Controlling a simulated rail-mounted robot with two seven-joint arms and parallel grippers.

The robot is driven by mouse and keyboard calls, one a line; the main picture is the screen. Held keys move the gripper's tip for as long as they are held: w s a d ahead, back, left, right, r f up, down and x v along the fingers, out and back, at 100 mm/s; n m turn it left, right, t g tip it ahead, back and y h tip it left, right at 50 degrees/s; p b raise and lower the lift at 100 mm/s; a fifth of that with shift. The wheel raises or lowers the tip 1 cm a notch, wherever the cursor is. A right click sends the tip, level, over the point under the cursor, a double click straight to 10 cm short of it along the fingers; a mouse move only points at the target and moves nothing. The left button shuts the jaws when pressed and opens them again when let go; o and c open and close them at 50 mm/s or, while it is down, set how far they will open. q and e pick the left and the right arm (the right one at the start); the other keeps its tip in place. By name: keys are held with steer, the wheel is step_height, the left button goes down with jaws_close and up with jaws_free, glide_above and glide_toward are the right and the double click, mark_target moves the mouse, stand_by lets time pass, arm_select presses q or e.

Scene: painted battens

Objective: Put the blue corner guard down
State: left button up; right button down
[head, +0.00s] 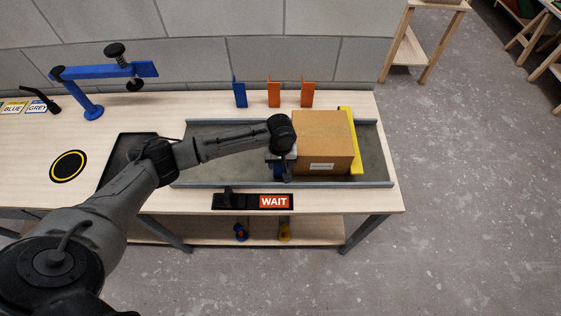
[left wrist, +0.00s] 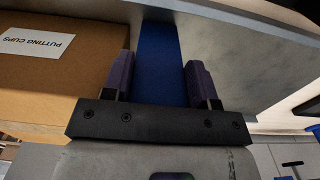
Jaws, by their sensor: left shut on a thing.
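The blue corner guard (left wrist: 160,58) is between the two fingers of my left gripper (left wrist: 159,85), which is shut on it. In the head view my left gripper (head: 281,165) is at the left side of the cardboard box (head: 323,140), inside the grey tray, and the blue guard (head: 279,172) shows only as a small patch under it. The box also shows in the left wrist view (left wrist: 60,75), close beside the guard; I cannot tell whether they touch. A yellow corner guard (head: 351,140) stands along the box's right side. My right gripper is out of view.
The grey tray (head: 377,165) has low rails at back and front. A blue piece (head: 240,93) and two orange pieces (head: 274,93) stand behind it. A WAIT sign (head: 274,202) lies in front. A blue clamp stand (head: 92,90) is at the left.

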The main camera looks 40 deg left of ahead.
arm_select(q)
steer(key=shift+f, duration=0.1)
steer(key=o, duration=0.7)
steer(key=shift+c, duration=0.2)
step_height(320, 180, up, 12)
steer(key=shift+r+p, duration=0.15)
steer(key=shift+p, duration=0.3)
steer(key=s+d+f+m+t+h, duration=0.2)
steer(key=s+d+f+m, duration=0.5)
steer(key=s+d+f, duration=0.5)
steer(key=s+a+r+m+t+y, duration=0.1)
steer(key=s+m, duration=0.2)
steer(key=s, duration=1.4)
steer(key=shift+s+a+t+y, duration=0.25)
steer(key=shift+a+t+y, duration=0.05)
steer(key=shift+a+y, duration=0.1)
